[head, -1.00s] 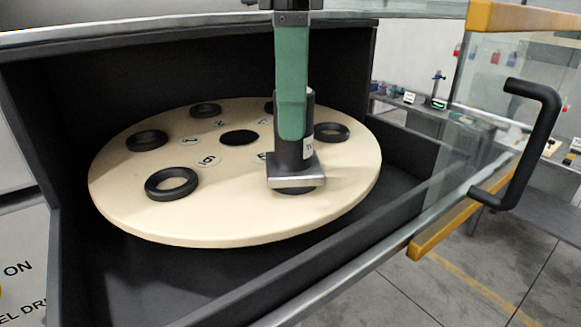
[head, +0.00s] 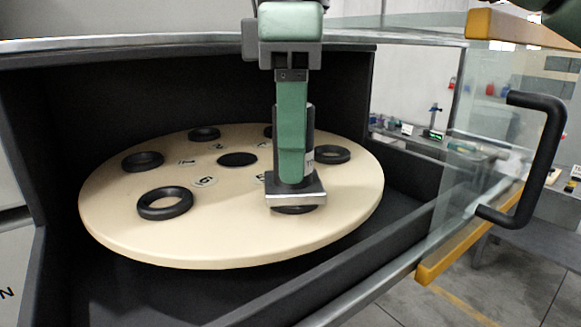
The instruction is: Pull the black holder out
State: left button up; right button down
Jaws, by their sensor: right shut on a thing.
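The black holder (head: 309,125) is an upright dark cylinder with a white label and a square metal plate (head: 296,198) at its foot. It stands at the front right of the round beige turntable (head: 130,225), over a dark round seat (head: 293,210) that shows just under the plate. My right gripper (head: 292,165) comes straight down from above and is shut on the holder. Its green finger covers much of the cylinder and part of the label. The far finger is hidden. My left gripper is not in view.
Several black rings, such as the front-left one (head: 165,204), sit around the turntable beside number labels. A dark cabinet (head: 90,90) encloses its back and left. At right, a glass door (head: 450,170) with a black handle (head: 545,150) stands open. The space above the turntable's left half is clear.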

jog(key=shift+r+p, duration=0.6)
jog(key=shift+r, duration=0.15)
dwell(0.3)
jog(key=shift+r+p, duration=2.2)
jog(key=shift+r, duration=0.3)
jog(key=shift+r+p, duration=0.7)
jog(key=shift+r, duration=1.5)
